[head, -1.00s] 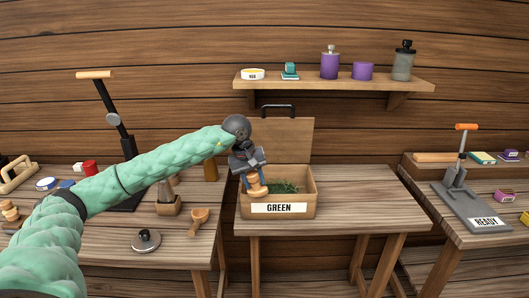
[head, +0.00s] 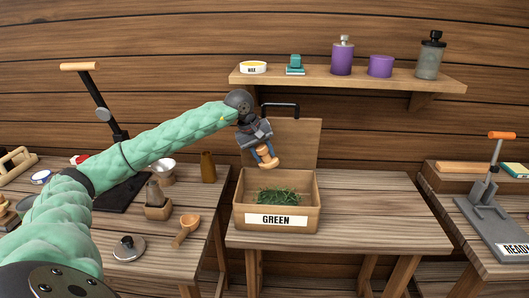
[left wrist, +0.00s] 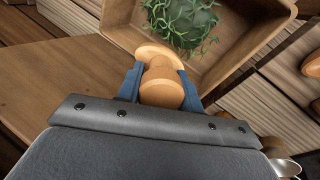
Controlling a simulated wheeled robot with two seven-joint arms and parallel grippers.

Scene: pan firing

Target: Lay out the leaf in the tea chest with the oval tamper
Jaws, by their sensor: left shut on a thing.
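The open wooden tea chest (head: 318,212) with the GREEN label stands on the middle table, its lid (head: 298,143) raised behind it. Green leaf (head: 280,197) lies in a loose heap on its floor, with bare floor around it. My left gripper (head: 265,151) is shut on the wooden tamper (head: 268,163) and holds it above the back part of the chest, clear of the leaf. In the left wrist view the tamper (left wrist: 160,88) sits between the blue fingers, and the leaf (left wrist: 182,22) shows beyond it. My right gripper is out of view.
The left table holds a wooden scoop (head: 186,230), a round grey lid (head: 129,248), a brown bottle (head: 208,167) and a white bowl (head: 163,171). A shelf (head: 350,79) with jars hangs above the chest. The table right of the chest (head: 370,210) is clear.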

